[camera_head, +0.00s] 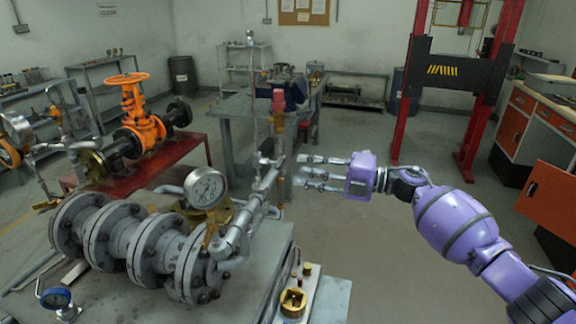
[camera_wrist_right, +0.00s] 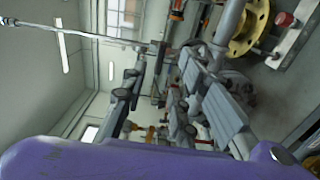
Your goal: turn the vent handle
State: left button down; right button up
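A pipe assembly (camera_head: 250,208) with a round pressure gauge (camera_head: 206,187) rises from the grey flanged valve body (camera_head: 130,240) in the head view. A red-topped fitting (camera_head: 278,108) stands upright on it. I cannot tell for sure which part is the vent handle. My right gripper (camera_head: 306,172) points left, its fingers extended and apart, just right of the upright pipe; nothing shows between them. Its grey fingers also show in the right wrist view (camera_wrist_right: 170,92), with pipework behind them. Contact with the pipe cannot be made out. My left gripper is not in view.
An orange handwheel valve (camera_head: 133,105) stands on a red stand at the left. A grey workbench (camera_head: 232,108) is behind the pipes. A red-posted press (camera_head: 475,80) and orange cabinets (camera_head: 515,125) are at the right. The floor between is clear.

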jog(key=v, duration=0.4)
jog(key=shift+s+d, duration=0.1)
jog(key=shift+d, duration=0.05)
